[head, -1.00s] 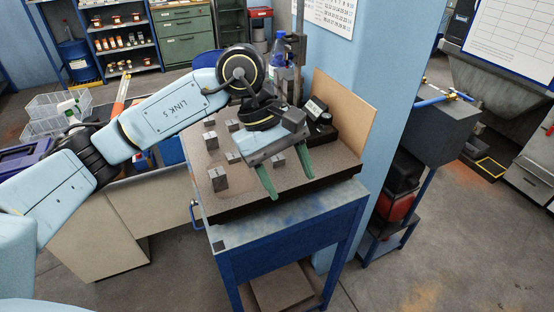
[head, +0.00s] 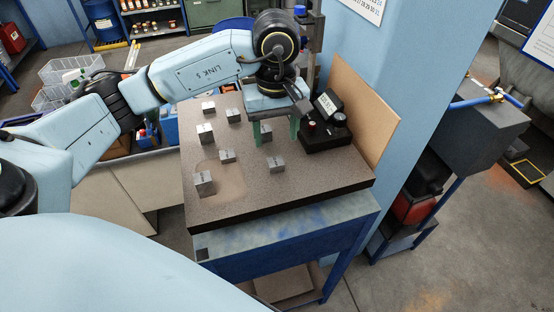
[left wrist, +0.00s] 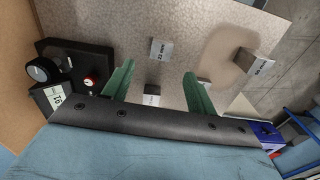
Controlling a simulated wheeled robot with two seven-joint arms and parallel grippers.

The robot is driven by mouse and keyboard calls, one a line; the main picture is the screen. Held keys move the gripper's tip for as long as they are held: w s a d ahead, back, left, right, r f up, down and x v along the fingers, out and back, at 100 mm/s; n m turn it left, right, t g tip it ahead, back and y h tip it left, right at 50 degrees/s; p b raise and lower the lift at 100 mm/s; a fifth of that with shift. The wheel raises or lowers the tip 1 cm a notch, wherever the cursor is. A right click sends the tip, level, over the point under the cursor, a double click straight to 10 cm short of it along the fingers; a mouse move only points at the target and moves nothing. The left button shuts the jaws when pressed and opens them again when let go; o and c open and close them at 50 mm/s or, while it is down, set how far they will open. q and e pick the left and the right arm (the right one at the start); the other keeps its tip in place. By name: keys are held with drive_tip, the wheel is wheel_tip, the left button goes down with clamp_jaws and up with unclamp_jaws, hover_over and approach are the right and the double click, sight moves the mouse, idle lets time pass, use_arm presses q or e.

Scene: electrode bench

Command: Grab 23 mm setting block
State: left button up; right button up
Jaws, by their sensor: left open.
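Several grey setting blocks stand on the speckled plate (head: 330,178) in the head view. Their labels are too small to read there. My left gripper (head: 276,138) is open above the plate's back part, fingers pointing down. One block (head: 265,134) shows between its green fingers. In the left wrist view, the gripper (left wrist: 158,70) has a block (left wrist: 152,95) between its fingers, partly hidden by the gripper body. Another block (left wrist: 160,50) lies just beyond the fingertips; its label looks like 22 or 23 mm, but I cannot tell which. My right gripper is out of view.
A black gauge with a display (head: 327,104) stands close to the right of the left gripper. A brown board (head: 365,120) edges the plate's right side, beside a blue pillar (head: 410,60). Other blocks (head: 204,183) stand to the left. The plate's front right is clear.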

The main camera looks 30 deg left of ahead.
sight(276, 161)
use_arm(q)
drive_tip(key=shift+f, duration=1.05)
drive_tip(key=shift+f+p, duration=0.3)
drive_tip(key=shift+f, duration=0.25)
drive_tip(key=f+p, duration=0.1)
drive_tip(key=f, duration=0.2)
drive_tip(key=shift+s+f, duration=0.2)
drive_tip(key=shift+f, duration=0.55)
drive_tip(key=c, duration=1.2)
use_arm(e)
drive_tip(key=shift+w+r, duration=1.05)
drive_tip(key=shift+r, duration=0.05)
